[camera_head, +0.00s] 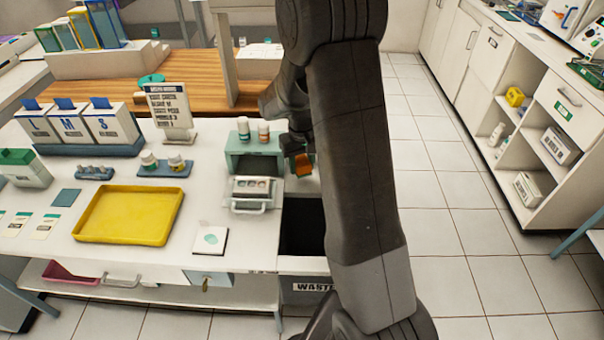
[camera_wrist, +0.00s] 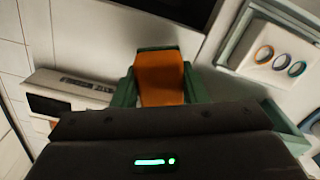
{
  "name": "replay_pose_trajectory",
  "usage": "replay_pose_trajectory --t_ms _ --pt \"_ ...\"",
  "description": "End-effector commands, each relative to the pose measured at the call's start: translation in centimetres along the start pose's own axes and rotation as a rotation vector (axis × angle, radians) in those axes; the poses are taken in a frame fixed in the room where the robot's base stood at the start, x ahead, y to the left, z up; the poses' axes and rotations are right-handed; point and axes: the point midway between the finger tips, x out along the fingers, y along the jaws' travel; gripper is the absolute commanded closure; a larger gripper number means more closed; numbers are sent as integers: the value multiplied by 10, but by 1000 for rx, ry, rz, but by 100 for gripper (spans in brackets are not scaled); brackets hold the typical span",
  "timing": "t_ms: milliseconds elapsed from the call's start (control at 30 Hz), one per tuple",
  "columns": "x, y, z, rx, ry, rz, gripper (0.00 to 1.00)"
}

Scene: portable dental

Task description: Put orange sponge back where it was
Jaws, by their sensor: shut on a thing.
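The orange sponge (camera_head: 303,165) is held by my gripper (camera_head: 301,158), just right of the teal box (camera_head: 241,142) at the right end of the white counter. In the wrist view the sponge (camera_wrist: 161,78) sits between the green fingers of my gripper (camera_wrist: 160,62), which are shut on its sides. White surface shows around the sponge in that view. I cannot tell whether the sponge touches it. Most of my gripper is hidden behind my arm in the head view.
A pulled-out drawer (camera_head: 250,191) with coloured rings stands at the teal box; it also shows in the wrist view (camera_wrist: 282,58). A waste bin (camera_head: 305,286) with a dark opening is below right.

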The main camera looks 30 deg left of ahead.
Motion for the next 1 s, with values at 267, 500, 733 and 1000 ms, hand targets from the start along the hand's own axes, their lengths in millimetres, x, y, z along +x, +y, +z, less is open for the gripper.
replay_pose_trajectory --t_ms 267,500,733,1000 --pt "40 0 1 0 -4 0 94" --pt "44 0 0 0 -1 0 94" --pt "47 0 0 0 -1 0 57" --pt "47 0 1 0 -1 0 39"
